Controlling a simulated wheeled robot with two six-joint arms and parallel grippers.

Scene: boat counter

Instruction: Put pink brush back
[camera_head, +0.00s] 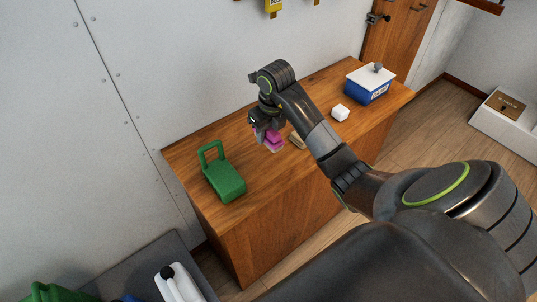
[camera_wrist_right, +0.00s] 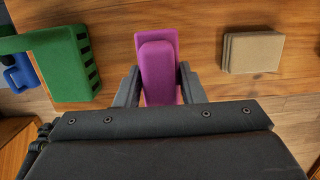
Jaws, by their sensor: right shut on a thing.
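The pink brush (camera_head: 272,141) is between the fingers of my right gripper (camera_head: 262,133), over the wooden counter. In the right wrist view the brush (camera_wrist_right: 158,70) shows magenta, with the two dark fingers of my right gripper (camera_wrist_right: 160,88) shut on its sides. I cannot tell whether the brush touches the counter. A green holder with an upright loop (camera_head: 224,180) stands on the counter to the left of the brush, and its green body (camera_wrist_right: 62,62) shows at the left of the wrist view. My left gripper is not in view.
A tan block (camera_head: 297,141) lies right of the brush on the wooden counter (camera_head: 270,200). A white lump (camera_head: 340,113) and a blue box with a white lid (camera_head: 369,85) stand farther right. A white bottle (camera_head: 178,283) is at the lower left. Counter between holder and brush is clear.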

